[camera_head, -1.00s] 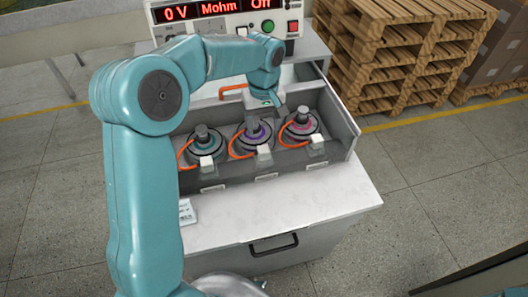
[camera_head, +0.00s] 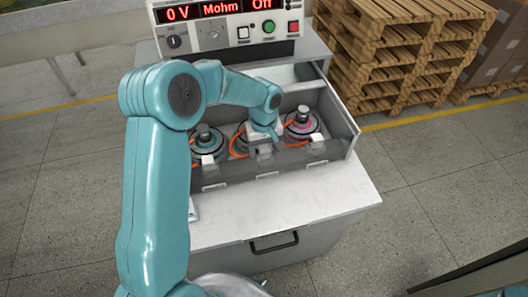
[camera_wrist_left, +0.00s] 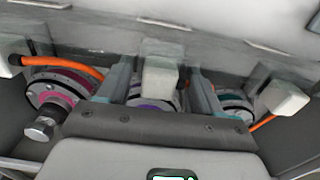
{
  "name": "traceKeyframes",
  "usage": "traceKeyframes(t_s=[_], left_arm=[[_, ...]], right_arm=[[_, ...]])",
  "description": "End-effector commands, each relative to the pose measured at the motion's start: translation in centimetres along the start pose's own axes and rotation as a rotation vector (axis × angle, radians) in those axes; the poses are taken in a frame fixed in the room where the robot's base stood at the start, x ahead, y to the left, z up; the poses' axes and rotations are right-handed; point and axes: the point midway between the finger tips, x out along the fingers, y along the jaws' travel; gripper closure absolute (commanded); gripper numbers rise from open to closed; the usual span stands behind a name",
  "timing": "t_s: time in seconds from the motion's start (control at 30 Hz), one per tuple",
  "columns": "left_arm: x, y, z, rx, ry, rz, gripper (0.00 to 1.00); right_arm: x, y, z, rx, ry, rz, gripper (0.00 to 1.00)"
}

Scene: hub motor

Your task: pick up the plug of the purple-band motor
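The purple-band motor (camera_head: 240,146) sits in the middle of the open drawer, mostly hidden by my left gripper in the head view. A bit of its purple band (camera_wrist_left: 150,103) shows in the left wrist view. Its white block-shaped plug (camera_wrist_left: 162,76) stands between the two fingers of my left gripper (camera_wrist_left: 161,84), with a small gap on each side. In the head view the left gripper (camera_head: 263,146) is low over the plug at the drawer's front wall. The left gripper is open. My right gripper is not in view.
A pink-band motor (camera_head: 302,124) sits to the right and a teal-band motor (camera_head: 205,139) to the left, each with an orange cable and white plug. The tester (camera_head: 222,24) stands behind. The white top (camera_head: 290,205) in front is mostly clear.

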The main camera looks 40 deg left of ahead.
Motion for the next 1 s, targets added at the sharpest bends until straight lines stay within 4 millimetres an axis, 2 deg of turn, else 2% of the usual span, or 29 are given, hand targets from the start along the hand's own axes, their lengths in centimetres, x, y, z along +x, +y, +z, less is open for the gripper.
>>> traceKeyframes(t_s=[0.03, 0.1, 0.17, 0.47, 0.57, 0.6, 0.63, 0.77, 1.0], left_arm=[[0.0, 0.0, 0.0, 0.0, 0.0, 0.0, 0.5], [0.0, 0.0, 0.0, 0.0, 0.0, 0.0, 0.73], [0.0, 0.0, 0.0, 0.0, 0.0, 0.0, 0.9], [-0.1, 0.0, 0.0, 0.0, 0.001, 0.001, 0.9], [-0.7, 0.1, -0.1, -0.001, 0.003, 0.002, 0.9], [-1.1, 0.1, -0.1, -0.001, 0.004, 0.003, 0.94], [-1.5, 0.1, -0.1, -0.001, 0.005, 0.003, 0.94], [-3.8, 0.1, -0.2, 0.0, 0.008, 0.006, 0.95], [-10.7, 0.1, -0.1, 0.0, 0.006, 0.006, 0.95]], right_arm=[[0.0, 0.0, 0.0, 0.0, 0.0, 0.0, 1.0], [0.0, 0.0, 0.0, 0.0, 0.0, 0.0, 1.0], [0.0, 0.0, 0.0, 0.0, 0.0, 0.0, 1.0], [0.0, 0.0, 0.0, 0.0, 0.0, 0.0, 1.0], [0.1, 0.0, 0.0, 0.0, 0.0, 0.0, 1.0], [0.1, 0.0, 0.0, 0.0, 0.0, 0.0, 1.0], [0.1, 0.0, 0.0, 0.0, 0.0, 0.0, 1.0], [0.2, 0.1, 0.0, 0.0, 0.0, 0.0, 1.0], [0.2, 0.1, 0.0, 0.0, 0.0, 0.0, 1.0]])
